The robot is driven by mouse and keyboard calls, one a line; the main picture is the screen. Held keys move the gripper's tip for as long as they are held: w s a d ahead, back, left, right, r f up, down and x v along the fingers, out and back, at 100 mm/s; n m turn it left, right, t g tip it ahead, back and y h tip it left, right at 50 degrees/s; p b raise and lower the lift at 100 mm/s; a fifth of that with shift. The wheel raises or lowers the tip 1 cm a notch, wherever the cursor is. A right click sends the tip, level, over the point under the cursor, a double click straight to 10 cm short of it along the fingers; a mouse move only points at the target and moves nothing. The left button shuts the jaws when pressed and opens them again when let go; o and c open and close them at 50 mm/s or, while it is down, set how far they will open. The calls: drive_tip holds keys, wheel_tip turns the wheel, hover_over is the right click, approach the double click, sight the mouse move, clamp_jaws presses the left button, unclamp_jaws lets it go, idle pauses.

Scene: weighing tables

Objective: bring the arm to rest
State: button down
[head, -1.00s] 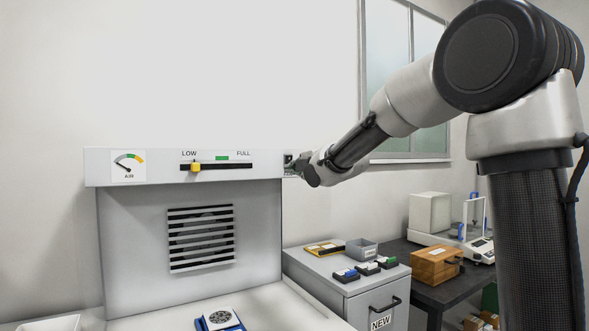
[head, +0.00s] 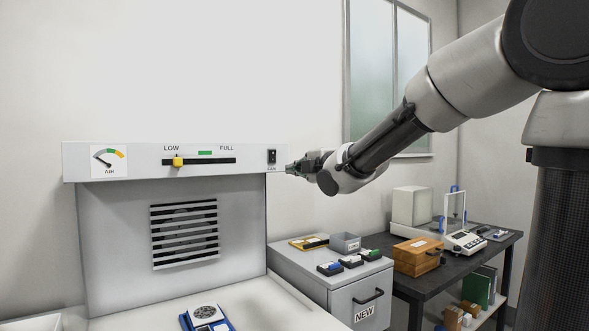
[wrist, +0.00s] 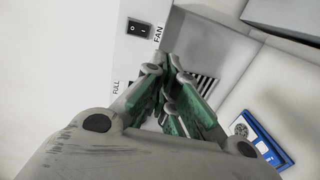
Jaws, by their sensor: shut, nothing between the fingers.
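My arm stretches in from the right in the head view. My gripper (head: 290,169) is at its left end, just right of the fan switch (head: 272,157) on the hood's front panel (head: 130,173). In the wrist view, the gripper (wrist: 168,66) has its green-padded fingers together with nothing between them. The black rocker of the fan switch (wrist: 140,29) shows beyond the fingertips, beside the word FAN. Whether the fingertips touch the panel cannot be told.
The panel carries an air dial (head: 109,161) and a yellow slider knob (head: 178,161) near LOW. A blue item (head: 207,318) lies on the hood's worktop. A grey drawer cabinet (head: 310,268) and a dark table (head: 492,248) with a wooden box (head: 417,257) and a balance stand right.

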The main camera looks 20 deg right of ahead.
drive_tip(key=s+d+f+m+g+h, duration=0.25)
drive_tip(key=s+f+m, duration=0.2)
drive_tip(key=f, duration=0.25)
drive_tip(key=s+d+f+m+g+h, duration=0.2)
drive_tip(key=s+d+f+m+g, duration=0.15)
drive_tip(key=f+m, duration=0.3)
drive_tip(key=s+d+f+m+g, duration=0.2)
drive_tip(key=s+m, duration=0.1)
drive_tip(key=s, duration=0.6)
drive_tip(key=s+d+f+m+g, duration=0.1)
drive_tip(key=s+d+f+m, duration=0.1)
drive_tip(key=s, duration=0.7)
drive_tip(key=s+d+f+m+g, duration=0.2)
drive_tip(key=s+m, duration=0.3)
drive_tip(key=s, duration=0.4)
drive_tip(key=shift+s+d+f+m+g+h, duration=0.15)
drive_tip(key=shift+d+f+m+g+h, duration=0.25)
drive_tip(key=shift+d, duration=0.25)
